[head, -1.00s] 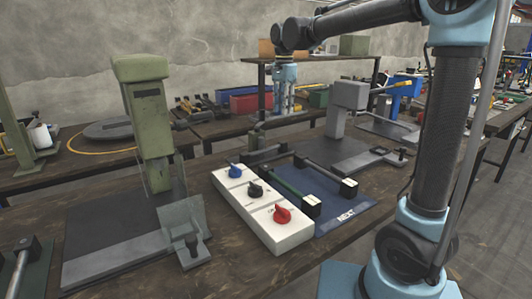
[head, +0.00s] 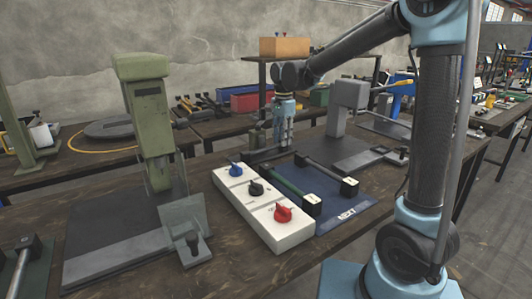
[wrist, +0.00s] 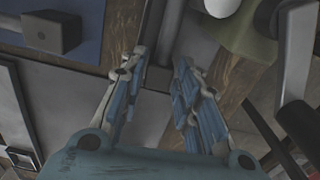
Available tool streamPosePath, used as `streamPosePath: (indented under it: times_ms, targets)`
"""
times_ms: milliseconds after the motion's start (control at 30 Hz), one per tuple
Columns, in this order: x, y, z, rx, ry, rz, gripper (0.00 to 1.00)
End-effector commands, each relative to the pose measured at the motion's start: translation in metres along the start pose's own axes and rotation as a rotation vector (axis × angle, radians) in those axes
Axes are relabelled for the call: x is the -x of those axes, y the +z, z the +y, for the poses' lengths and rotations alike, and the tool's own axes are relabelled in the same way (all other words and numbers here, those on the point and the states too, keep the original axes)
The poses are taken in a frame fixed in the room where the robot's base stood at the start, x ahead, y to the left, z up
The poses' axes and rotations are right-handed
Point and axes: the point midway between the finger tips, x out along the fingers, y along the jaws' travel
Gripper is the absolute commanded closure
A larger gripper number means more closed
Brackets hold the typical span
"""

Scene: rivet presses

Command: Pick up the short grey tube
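I cannot single out a short grey tube with certainty. A dark rod (head: 322,171) and a green rod (head: 288,187), both with black end blocks, lie on the mat marked NEXT. Whether the fingertips touch anything is not clear.
A white control box (head: 263,211) with blue, black and red knobs stands left of the mat. A green press (head: 150,120) stands further left, and a grey press (head: 345,100) right of my gripper.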

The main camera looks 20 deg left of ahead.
Motion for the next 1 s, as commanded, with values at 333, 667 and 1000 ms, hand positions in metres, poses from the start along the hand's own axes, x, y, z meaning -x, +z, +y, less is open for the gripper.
streamPosePath:
  times_ms: [333, 667, 1000]
  targets:
    - [-0.027, 0.000, 0.000, 0.000, 0.000, 0.000, 0.70]
    - [-0.027, -0.001, 0.000, -0.001, 0.000, 0.000, 1.00]
    - [-0.025, -0.001, 0.001, -0.002, 0.000, 0.000, 1.00]
